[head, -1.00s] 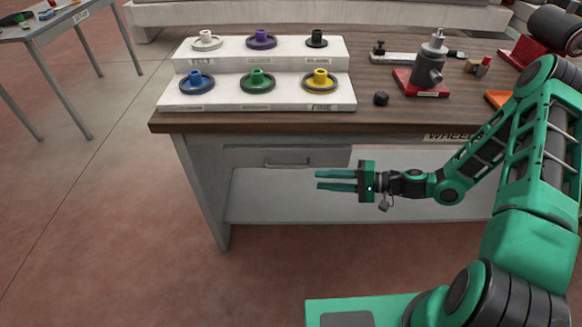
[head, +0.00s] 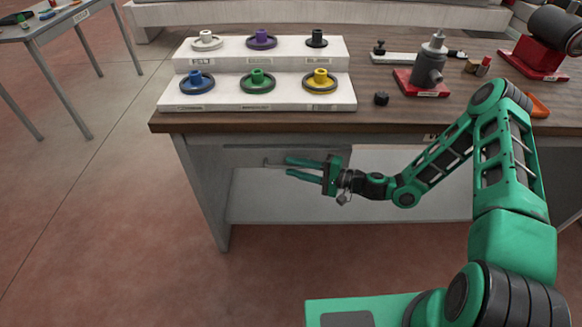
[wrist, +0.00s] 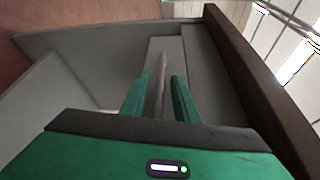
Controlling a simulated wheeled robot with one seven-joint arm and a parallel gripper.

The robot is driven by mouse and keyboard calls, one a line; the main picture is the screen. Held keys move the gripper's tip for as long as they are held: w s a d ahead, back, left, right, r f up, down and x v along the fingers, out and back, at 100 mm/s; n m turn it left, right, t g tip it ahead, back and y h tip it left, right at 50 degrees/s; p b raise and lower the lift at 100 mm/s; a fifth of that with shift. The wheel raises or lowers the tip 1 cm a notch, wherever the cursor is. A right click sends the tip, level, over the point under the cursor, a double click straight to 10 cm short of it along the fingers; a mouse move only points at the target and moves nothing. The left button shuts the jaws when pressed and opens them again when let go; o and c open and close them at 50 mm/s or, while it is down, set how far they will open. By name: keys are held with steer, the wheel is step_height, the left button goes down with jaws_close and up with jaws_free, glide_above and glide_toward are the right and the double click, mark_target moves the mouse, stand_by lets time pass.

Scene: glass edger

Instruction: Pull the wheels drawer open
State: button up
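The wheels drawer (head: 240,155) is a grey front under the left part of the wooden worktop, and it looks closed. Its bar handle (head: 270,166) is partly hidden by my gripper in the head view. My gripper (head: 288,167) is at the handle's right part with its green fingers apart, one above the other. In the wrist view, the handle (wrist: 160,80) runs between the two open fingers of my gripper (wrist: 162,76). I cannot see either finger pressing on it.
The worktop (head: 300,121) carries a white two-step stand (head: 168,103) with several coloured wheels. The bench's left leg (head: 207,195) is beside the drawer. The floor in front is clear.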

steer(key=shift+w+a, duration=0.35)
steer(key=shift+a, duration=0.3)
steer(key=shift+c, duration=0.7)
jaws_close()
